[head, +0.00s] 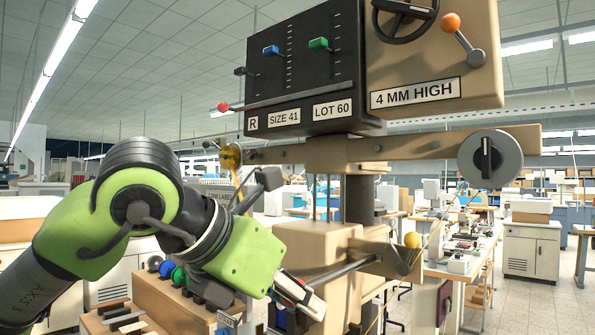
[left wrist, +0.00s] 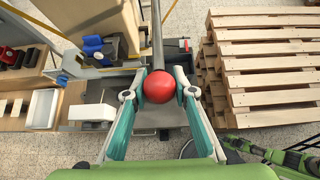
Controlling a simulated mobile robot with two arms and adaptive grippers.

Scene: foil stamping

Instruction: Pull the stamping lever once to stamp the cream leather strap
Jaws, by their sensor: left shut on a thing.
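The stamping lever is a dark rod (head: 345,270) that runs from the machine's lower block down to my left gripper (head: 300,297). In the left wrist view its end is a red ball knob (left wrist: 158,87), with the rod (left wrist: 156,45) reaching away behind it. My left gripper (left wrist: 158,92) is shut on the red knob, one finger on each side. I cannot pick out the cream leather strap in either view. My right gripper is in neither view.
The machine's dark panel (head: 303,70) has blue and green sliders. An orange-knobbed lever (head: 451,23), yellow knob (head: 412,240) and round dial (head: 490,157) are nearby.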

